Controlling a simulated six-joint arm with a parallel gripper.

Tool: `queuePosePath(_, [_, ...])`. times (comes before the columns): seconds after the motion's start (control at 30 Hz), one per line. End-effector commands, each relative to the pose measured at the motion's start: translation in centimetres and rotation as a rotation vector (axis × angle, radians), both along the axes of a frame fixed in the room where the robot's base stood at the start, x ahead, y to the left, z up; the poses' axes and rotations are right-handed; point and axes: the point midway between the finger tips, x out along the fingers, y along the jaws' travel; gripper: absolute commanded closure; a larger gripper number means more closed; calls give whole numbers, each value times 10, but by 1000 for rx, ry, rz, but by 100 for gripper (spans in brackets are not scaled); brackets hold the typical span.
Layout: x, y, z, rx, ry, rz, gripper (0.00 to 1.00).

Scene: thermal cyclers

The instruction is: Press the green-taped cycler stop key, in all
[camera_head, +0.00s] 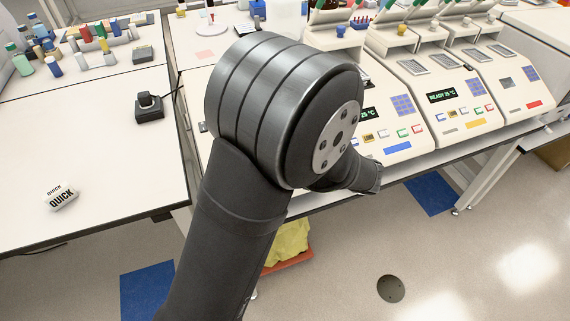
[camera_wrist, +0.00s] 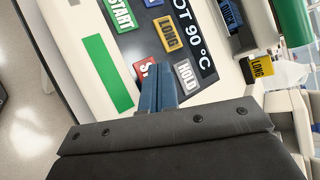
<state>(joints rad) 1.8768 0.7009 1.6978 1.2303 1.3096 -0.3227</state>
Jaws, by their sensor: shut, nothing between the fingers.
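In the wrist view a cycler panel carries a green tape strip (camera_wrist: 107,73). Its red key (camera_wrist: 144,69), with only the start of its label showing, is partly hidden behind my gripper (camera_wrist: 158,72). The gripper's blue fingers are shut and empty, with their tips over the right part of the red key. I cannot tell whether they touch it. The green START key (camera_wrist: 120,13), yellow LONG key (camera_wrist: 168,34) and grey HOLD key (camera_wrist: 186,75) surround it. The display (camera_wrist: 192,28) reads about "HOT 90 °C". In the head view my arm hides the gripper and this cycler.
In the head view, cyclers with blue (camera_head: 398,148), yellow (camera_head: 475,124) and red (camera_head: 533,104) tape stand in a row at right. A black device (camera_head: 149,108) and a QUICK-labelled block (camera_head: 62,198) sit on the left bench. A yellow LONG label (camera_wrist: 260,66) shows nearby.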

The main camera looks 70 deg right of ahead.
Motion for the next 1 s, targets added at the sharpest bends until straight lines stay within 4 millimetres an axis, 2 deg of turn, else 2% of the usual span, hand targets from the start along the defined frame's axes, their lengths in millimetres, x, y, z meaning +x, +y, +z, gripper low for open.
queuePosePath(0.27, [-1, 1, 4, -1, 0, -1, 100])
queuePosePath(0.7, [-13, 14, 42, -1, -1, 0, 100])
queuePosePath(1.0, [-15, 15, 45, 2, -2, 0, 100])
